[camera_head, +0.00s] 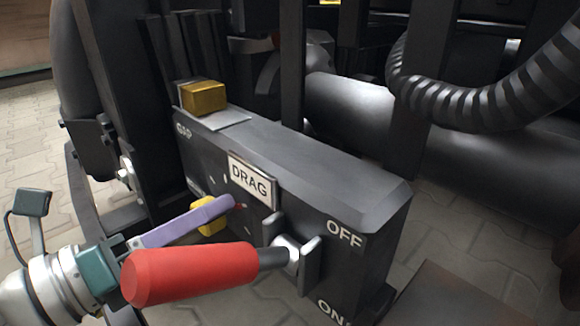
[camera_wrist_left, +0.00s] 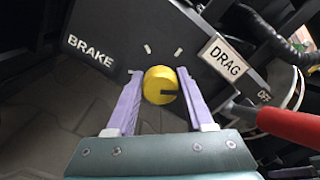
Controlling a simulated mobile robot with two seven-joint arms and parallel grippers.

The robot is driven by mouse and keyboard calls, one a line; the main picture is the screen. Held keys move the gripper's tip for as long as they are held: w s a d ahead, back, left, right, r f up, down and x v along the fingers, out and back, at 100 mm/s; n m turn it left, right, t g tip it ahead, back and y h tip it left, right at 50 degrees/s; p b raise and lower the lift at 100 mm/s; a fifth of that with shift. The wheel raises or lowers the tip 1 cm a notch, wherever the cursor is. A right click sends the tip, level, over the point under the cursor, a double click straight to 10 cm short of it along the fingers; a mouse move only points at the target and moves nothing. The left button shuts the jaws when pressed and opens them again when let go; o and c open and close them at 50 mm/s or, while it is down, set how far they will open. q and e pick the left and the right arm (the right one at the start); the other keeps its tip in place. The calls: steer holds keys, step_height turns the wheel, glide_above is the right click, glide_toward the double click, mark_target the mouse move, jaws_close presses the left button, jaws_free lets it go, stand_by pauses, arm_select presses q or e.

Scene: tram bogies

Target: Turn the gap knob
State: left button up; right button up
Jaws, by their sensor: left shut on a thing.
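The yellow gap knob (camera_head: 211,215) sits low on the left part of the dark control box's front face. In the left wrist view the knob (camera_wrist_left: 160,85) is round, with a dark slot pointing right. My left gripper (camera_head: 222,209) reaches it from the left with its purple fingers. In the left wrist view the fingers of this gripper (camera_wrist_left: 159,84) stand on either side of the knob, shut on it. In the head view a finger hides part of the knob. My right gripper is not in view.
A red-handled lever (camera_head: 190,273) sticks out in front of the box, close to my left gripper. A DRAG plate (camera_head: 250,182) is on the box face. A yellow block (camera_head: 204,97) sits on top. A ribbed hose (camera_head: 500,95) hangs behind.

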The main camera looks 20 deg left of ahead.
arm_select(q)
jaws_close()
steer(key=shift+n, duration=0.3)
steer(key=shift+r+n+p, duration=0.1)
steer(key=shift+n+p, duration=0.7)
steer(key=shift+n, duration=0.1)
steer(key=n+p, duration=0.1)
steer(key=n, duration=0.2)
steer(key=shift+a+p, duration=0.1)
steer(key=shift+p, duration=0.25)
steer(key=n+p, duration=0.1)
steer(key=n, duration=0.2)
steer(key=shift+n, duration=0.4)
steer(key=shift+f+n+p, duration=0.25)
steer(key=shift+n+p, duration=0.15)
steer(key=shift+n, duration=0.8)
